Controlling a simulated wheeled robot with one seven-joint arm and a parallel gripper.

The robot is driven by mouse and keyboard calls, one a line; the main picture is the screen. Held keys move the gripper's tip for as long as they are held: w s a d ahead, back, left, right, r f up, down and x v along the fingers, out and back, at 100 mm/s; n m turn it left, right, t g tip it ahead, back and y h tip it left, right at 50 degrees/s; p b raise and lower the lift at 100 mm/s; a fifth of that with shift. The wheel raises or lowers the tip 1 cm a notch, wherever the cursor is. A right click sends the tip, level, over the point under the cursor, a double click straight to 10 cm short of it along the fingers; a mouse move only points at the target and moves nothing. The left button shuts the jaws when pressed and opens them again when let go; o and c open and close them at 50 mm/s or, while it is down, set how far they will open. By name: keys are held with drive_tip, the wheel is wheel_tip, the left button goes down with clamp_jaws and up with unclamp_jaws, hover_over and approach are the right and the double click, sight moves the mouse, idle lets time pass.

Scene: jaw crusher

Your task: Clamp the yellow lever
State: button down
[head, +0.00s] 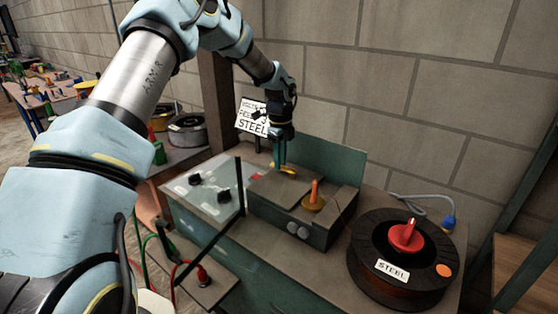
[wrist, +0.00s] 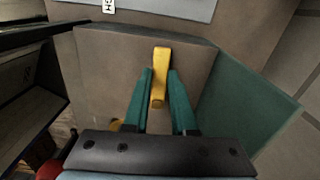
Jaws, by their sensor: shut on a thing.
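The yellow lever (wrist: 161,75) stands between the two teal fingers of my gripper (wrist: 160,85) in the wrist view. The fingers are closed in on its sides, and its upper end sticks out past the fingertips. In the head view my gripper (head: 281,160) points down at the top of the grey-brown machine box (head: 262,208). The yellow lever (head: 287,170) shows there as a small yellow piece under the fingertips.
An orange lever (head: 314,192) stands on the same box to the right. A steel spool with a red knob (head: 405,236) lies further right. A panel with black knobs (head: 208,187) is left. A green plate (head: 330,160) and the wall stand behind.

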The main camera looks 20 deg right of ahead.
drive_tip(key=shift+d+m, duration=0.2)
drive_tip(key=shift+m, duration=0.3)
drive_tip(key=c, duration=0.7)
unclamp_jaws()
wheel_tip(320, 180, up, 11)
drive_tip(key=b, duration=0.3)
drive_tip(key=shift+f, duration=0.1)
